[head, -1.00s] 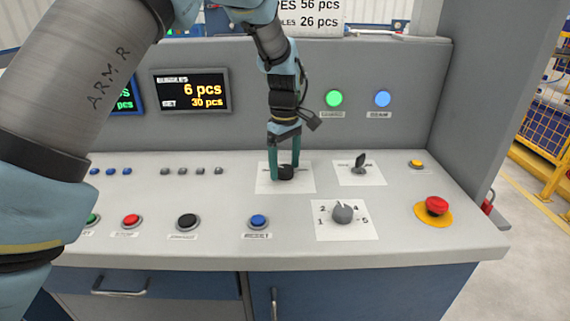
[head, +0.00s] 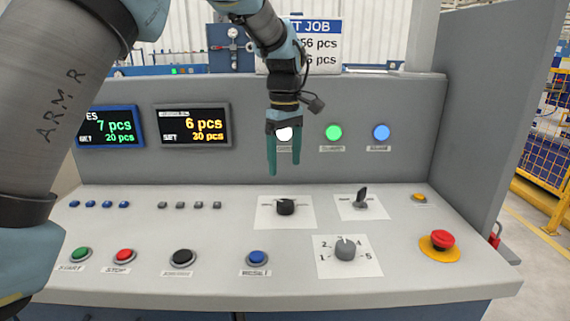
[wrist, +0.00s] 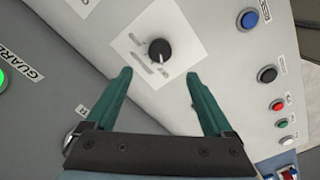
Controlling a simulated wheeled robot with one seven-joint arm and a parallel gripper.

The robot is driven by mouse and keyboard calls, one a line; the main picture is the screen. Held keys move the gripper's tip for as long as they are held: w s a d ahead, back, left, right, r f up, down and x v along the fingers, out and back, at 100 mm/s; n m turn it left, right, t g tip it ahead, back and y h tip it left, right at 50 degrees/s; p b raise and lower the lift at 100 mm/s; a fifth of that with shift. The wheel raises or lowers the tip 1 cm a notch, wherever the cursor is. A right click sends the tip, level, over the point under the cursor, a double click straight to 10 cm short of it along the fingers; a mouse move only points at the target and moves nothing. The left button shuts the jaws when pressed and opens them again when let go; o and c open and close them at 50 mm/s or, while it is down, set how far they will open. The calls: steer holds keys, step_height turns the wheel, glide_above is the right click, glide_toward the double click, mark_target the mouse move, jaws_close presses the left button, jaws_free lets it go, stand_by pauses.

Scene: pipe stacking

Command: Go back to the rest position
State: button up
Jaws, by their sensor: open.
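My gripper (head: 285,168) hangs open and empty above the control desk, with its two green fingers pointing down. It also shows in the wrist view (wrist: 158,84), fingers spread apart. Below it, a black rotary knob (head: 285,207) sits on a white plate on the desk. The knob shows in the wrist view (wrist: 159,51) beyond the fingertips, apart from them. In the head view the gripper partly covers a lit white lamp (head: 285,133) on the back panel.
A black selector switch (head: 361,197), a grey numbered dial (head: 345,249) and a red emergency button (head: 442,240) are on the right of the desk. Push buttons such as the blue one (head: 257,257) line the front. Two displays (head: 193,124) are on the upright panel behind.

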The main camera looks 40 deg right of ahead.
stand_by(0.3)
steer(key=w+a+f, duration=0.1)
steer(key=w+a, duration=0.5)
steer(key=a, duration=0.5)
steer(key=w+a+f, duration=0.2)
steer(key=w+a, duration=0.4)
steer(key=a, duration=0.6)
steer(key=shift+m+t+h, duration=0.3)
steer(key=shift+m+t, duration=0.2)
steer(key=shift+m, duration=0.2)
steer(key=a, duration=0.5)
steer(key=s+a+f, duration=0.1)
steer(key=a, duration=0.4)
steer(key=a+f, duration=0.1)
steer(key=a, duration=0.4)
steer(key=shift+s+a+f, duration=0.1)
steer(key=shift+s, duration=0.25)
steer(key=s+a+f, duration=0.1)
steer(key=s+a, duration=0.2)
steer(key=a, duration=0.2)
steer(key=s+a+f+m, duration=0.1)
steer(key=s+a, duration=0.2)
steer(key=a, duration=0.3)
steer(key=shift+s+f+t, duration=0.25)
steer(key=shift+s+t, duration=0.05)
